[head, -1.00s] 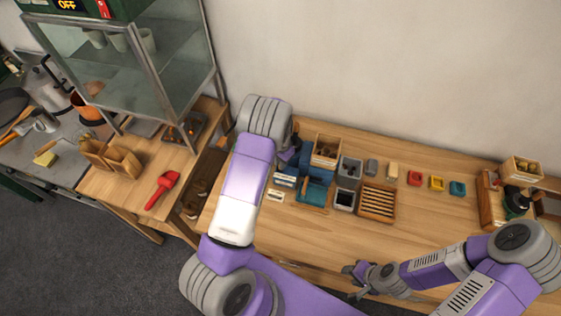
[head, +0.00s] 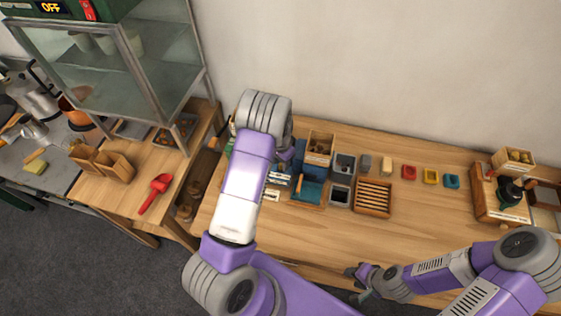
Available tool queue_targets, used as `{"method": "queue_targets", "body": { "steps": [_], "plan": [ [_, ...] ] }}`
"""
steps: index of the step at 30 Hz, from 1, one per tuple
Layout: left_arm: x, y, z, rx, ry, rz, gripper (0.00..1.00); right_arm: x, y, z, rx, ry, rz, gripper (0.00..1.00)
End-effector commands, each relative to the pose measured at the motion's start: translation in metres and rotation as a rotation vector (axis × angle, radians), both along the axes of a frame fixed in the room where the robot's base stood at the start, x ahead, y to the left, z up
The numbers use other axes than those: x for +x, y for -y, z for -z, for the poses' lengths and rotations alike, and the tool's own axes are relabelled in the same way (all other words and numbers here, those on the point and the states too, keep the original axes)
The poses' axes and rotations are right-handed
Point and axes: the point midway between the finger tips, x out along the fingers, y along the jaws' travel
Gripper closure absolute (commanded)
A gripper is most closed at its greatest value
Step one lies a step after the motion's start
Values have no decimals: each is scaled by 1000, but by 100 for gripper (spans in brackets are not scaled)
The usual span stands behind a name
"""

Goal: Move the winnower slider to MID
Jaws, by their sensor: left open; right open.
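A teal-blue machine (head: 312,189), which looks like the winnower, stands on the wooden workbench with white labels (head: 272,196) beside its left side. A wooden hopper box (head: 319,150) with brown contents sits at its back. The slider and its setting cannot be made out at this size. My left gripper (head: 288,160) is open at the machine's back left, partly hidden by my own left arm; I cannot tell whether it touches anything. My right gripper (head: 357,281) is open and empty near the bench's front edge, away from the machine.
A glass cabinet (head: 120,65) and red scoop (head: 155,192) are at left. The bench's middle right is clear.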

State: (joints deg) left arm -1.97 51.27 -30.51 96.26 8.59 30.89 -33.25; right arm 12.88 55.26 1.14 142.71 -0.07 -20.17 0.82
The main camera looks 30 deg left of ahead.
Motion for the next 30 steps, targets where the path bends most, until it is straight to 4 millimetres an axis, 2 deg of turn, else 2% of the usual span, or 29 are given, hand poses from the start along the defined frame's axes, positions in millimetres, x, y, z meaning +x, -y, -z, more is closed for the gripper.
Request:
{"method": "queue_targets", "body": {
  "steps": [5,12,18,30],
  "plan": [
    [1,0,-10,0,2,1,58,0,0,1,0,0,0,57],
    [1,0,-50,0,5,0,58,0,0,4,0,0,0,57],
    [1,0,-72,0,1,0,58,0,0,6,0,0,0,57],
    [0,0,-76,0,0,0,58,0,0,6,0,0,0,57]
  ]
}}
